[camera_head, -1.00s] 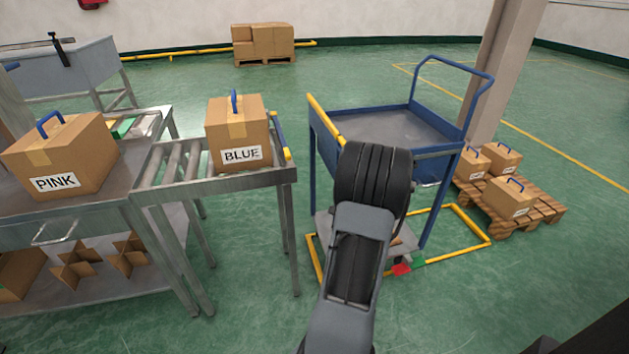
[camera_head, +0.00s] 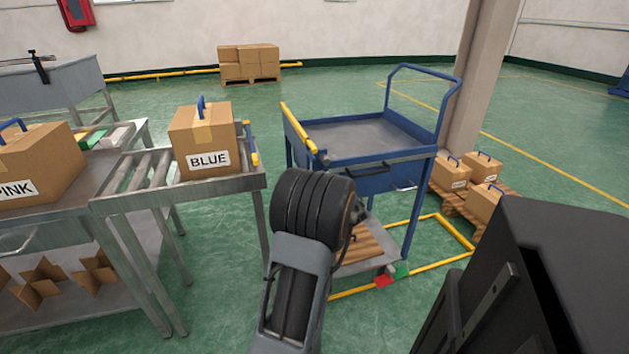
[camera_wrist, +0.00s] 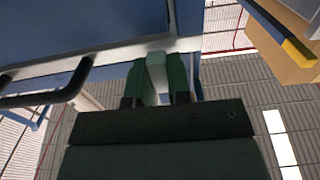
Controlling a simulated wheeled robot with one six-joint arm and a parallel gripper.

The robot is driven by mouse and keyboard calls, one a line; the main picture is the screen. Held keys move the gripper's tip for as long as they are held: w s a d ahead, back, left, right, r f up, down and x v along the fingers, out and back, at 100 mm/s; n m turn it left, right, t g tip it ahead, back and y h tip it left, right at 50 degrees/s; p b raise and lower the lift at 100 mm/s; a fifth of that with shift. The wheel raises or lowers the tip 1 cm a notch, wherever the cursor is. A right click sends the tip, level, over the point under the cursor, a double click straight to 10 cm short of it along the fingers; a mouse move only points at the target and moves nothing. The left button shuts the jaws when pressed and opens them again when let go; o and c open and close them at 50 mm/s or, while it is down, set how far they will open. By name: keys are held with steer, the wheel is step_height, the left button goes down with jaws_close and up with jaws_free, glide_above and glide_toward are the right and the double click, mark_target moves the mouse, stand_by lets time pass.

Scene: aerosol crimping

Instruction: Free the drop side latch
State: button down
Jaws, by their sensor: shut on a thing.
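The blue cart (camera_head: 375,139) stands ahead, with a flat grey deck inside. Its near side panel (camera_head: 376,183) is upright and carries a black bar handle (camera_head: 372,167); the handle also shows at left in the wrist view (camera_wrist: 45,92). In the wrist view, my gripper (camera_wrist: 157,82) has its two dark green fingers shut on a small pale grey block (camera_wrist: 156,66), seemingly the latch, at the edge of the blue panel (camera_wrist: 75,25). In the head view my arm hides the fingers and the block.
A roller conveyor (camera_head: 150,175) with a BLUE box (camera_head: 203,140) stands left of the cart. A PINK box (camera_head: 35,165) sits on the bench further left. A pallet with boxes (camera_head: 482,202) is at right. A large black shape (camera_head: 540,280) fills the lower right.

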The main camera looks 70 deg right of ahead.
steer(key=shift+r, duration=0.15)
steer(key=c, duration=1.1)
jaws_free()
steer(key=shift+o, duration=0.2)
steer(key=p+v, duration=0.2)
steer(key=v, duration=1.1)
steer(key=shift+s+a, duration=0.2)
steer(key=shift+a, duration=0.15)
